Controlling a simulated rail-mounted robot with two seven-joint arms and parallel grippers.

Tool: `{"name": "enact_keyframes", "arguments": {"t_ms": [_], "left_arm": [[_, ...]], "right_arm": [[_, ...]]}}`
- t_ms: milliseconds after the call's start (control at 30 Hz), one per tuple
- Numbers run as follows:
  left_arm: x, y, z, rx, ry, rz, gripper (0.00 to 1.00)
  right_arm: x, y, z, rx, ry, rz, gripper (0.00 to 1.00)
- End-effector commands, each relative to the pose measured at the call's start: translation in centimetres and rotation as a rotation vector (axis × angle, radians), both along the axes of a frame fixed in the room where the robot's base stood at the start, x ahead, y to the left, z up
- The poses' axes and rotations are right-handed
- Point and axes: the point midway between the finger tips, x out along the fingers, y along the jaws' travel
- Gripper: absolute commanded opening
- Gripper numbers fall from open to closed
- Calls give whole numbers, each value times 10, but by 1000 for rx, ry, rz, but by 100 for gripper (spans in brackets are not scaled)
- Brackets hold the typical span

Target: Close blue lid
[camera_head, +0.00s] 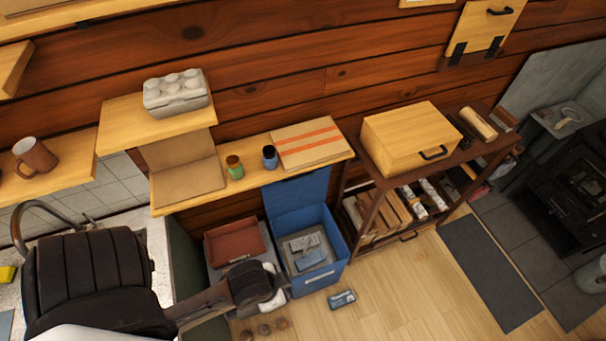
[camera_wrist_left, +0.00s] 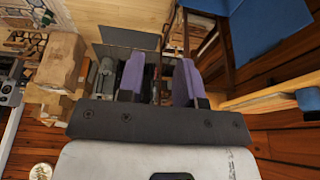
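A blue box (camera_head: 335,269) stands on the floor in the head view, with grey and blue items inside. Its blue lid (camera_head: 297,190) is raised, leaning up at the back under the shelf edge. A blue panel, probably part of this box or lid, shows at the upper right of the left wrist view (camera_wrist_left: 270,38). My left arm reaches in from the left, its dark end just left of the box's front; the fingers are not clear there. In the left wrist view my left gripper (camera_wrist_left: 159,78) has its two purple fingers apart with nothing between them. My right gripper is not visible.
A wooden shelf (camera_head: 255,163) with jars and a striped carton overhangs the lid. A reddish-brown bin (camera_head: 236,243) is left of the box; a dark rack (camera_head: 378,182) with firewood is right. A small tin (camera_head: 342,299) lies in front on otherwise fairly clear floor.

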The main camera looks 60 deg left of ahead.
Motion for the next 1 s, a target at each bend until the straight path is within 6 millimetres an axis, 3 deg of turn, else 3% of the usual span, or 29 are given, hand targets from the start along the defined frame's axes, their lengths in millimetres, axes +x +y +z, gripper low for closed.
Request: {"name": "enact_keyframes", "arguments": {"t_ms": [133,267,667,867,1000], "left_arm": [[5,1,-14,4,-12,-3,23],[19,2,-43,7,-48,-4,23],[82,23,-142,66,-205,-10,23],[114,43,-197,119,-254,6,23],[136,67,-237,192,-280,41,23]], "right_arm": [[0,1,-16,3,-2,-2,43],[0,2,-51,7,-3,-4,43],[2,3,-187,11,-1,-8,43],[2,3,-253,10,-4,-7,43],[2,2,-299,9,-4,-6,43]]}}
